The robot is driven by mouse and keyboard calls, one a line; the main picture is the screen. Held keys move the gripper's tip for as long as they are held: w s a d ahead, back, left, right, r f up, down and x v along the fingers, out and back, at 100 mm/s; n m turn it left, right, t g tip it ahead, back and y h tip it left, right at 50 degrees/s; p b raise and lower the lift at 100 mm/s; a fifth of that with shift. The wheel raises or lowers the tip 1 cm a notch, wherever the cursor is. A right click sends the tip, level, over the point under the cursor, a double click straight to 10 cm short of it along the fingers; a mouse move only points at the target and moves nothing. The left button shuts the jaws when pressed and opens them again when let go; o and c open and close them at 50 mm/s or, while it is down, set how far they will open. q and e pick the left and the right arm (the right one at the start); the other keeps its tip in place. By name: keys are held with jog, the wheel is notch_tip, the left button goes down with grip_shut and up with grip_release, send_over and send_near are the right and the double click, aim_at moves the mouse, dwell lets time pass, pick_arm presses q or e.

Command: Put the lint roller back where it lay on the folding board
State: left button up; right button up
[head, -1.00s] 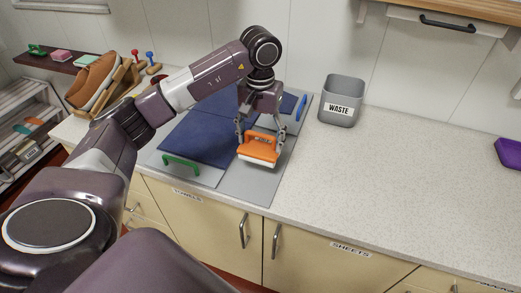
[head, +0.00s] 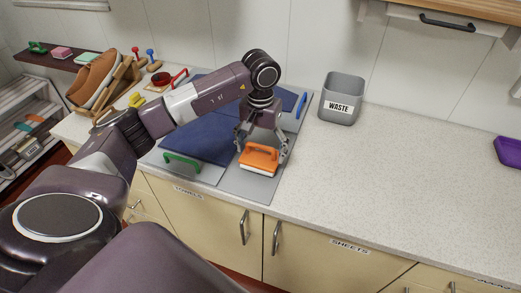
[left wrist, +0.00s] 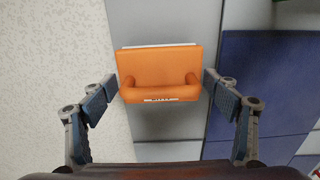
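The lint roller is an orange block with an arched handle (head: 259,160) and a pale underside. It lies flat on the bare grey right-hand panel of the folding board (head: 234,186). My left gripper (head: 262,150) is above it, with its fingers spread on either side. In the left wrist view, the lint roller (left wrist: 160,68) sits between the open fingers (left wrist: 161,84), with a narrow gap at each side. Its handle faces the camera. My right gripper is not in view.
Dark blue cloth (head: 200,138) covers much of the board, left of the roller. Green (head: 182,161), red and blue (head: 301,105) handles stand on the board. A grey waste bin (head: 341,99) is behind right. The countertop to the right is clear up to a purple tray (head: 509,151).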

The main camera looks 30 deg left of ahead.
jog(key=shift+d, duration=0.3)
pick_arm(q)
jog(key=shift+r, duration=0.3)
notch_tip(320, 180, up, 11)
jog(key=shift+f+b, duration=0.1)
jog(key=shift+b, duration=1.1)
jog(key=shift+r, duration=0.45)
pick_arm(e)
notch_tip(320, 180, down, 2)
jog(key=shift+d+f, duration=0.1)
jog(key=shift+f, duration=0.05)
